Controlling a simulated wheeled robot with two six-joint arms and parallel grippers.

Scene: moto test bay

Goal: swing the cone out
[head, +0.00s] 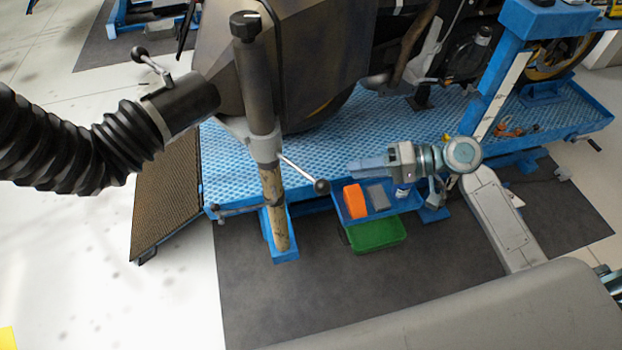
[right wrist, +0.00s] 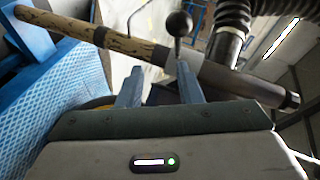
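The cone appears to be the dark nozzle (head: 185,105) on the end of a black corrugated hose (head: 75,145), at the left of the head view. It sits beside an upright post (head: 257,95) with a grey clamp (head: 266,148). A lever with a black ball knob (head: 321,186) sticks out from the clamp; the knob also shows in the right wrist view (right wrist: 179,24). My right gripper (head: 368,166) is right of the knob, pointing at it. Its fingers (right wrist: 160,88) are apart with nothing held, and the knob is beyond them. My left gripper is out of view.
A blue lift platform (head: 330,150) carries a motorcycle behind the post. Below my right gripper are a blue tray (head: 342,213) with an orange item (head: 355,201) and a green bin (head: 376,236). A second ball-ended lever (head: 140,55) is on the nozzle. Dark floor in front is clear.

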